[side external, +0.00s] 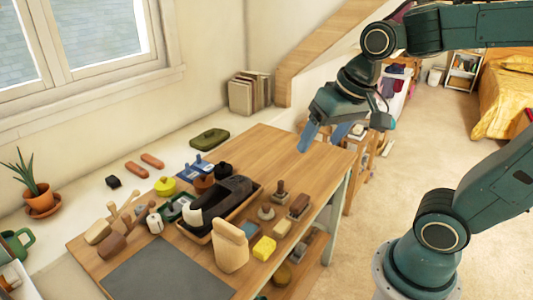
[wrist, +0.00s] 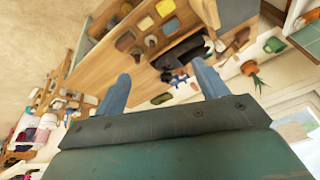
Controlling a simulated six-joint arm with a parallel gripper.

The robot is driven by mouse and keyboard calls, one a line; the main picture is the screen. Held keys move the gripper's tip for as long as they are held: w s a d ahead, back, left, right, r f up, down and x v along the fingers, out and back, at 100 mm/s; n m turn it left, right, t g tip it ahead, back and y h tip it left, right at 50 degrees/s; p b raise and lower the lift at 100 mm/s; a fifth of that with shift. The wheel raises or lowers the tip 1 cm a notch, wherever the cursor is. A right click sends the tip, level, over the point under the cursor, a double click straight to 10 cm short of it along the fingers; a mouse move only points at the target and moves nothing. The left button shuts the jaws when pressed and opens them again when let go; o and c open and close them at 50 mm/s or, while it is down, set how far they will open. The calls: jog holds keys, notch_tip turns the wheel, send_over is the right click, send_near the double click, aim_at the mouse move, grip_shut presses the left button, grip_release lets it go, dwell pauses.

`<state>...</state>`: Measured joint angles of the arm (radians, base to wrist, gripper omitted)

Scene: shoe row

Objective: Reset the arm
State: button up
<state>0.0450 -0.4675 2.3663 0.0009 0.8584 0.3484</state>
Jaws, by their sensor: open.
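My gripper (side external: 323,137) is open and empty, raised above the far right end of the wooden table (side external: 265,152) in the side view. In the wrist view its two blue fingers (wrist: 160,92) stand wide apart with nothing between them. The fingers are apart from everything on the table.
Brushes, blocks and tins crowd the table's middle and left, including a yellow block (side external: 264,248). A grey mat (side external: 165,272) lies at the near end. The far right tabletop is bare.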

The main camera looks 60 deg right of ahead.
jog(key=s+a+n+t, duration=0.1)
jog(key=s+n, duration=0.3)
jog(key=s, duration=0.2)
jog(key=shift+s+r+n, duration=0.15)
jog(key=shift+n, duration=0.15)
dwell(0.9)
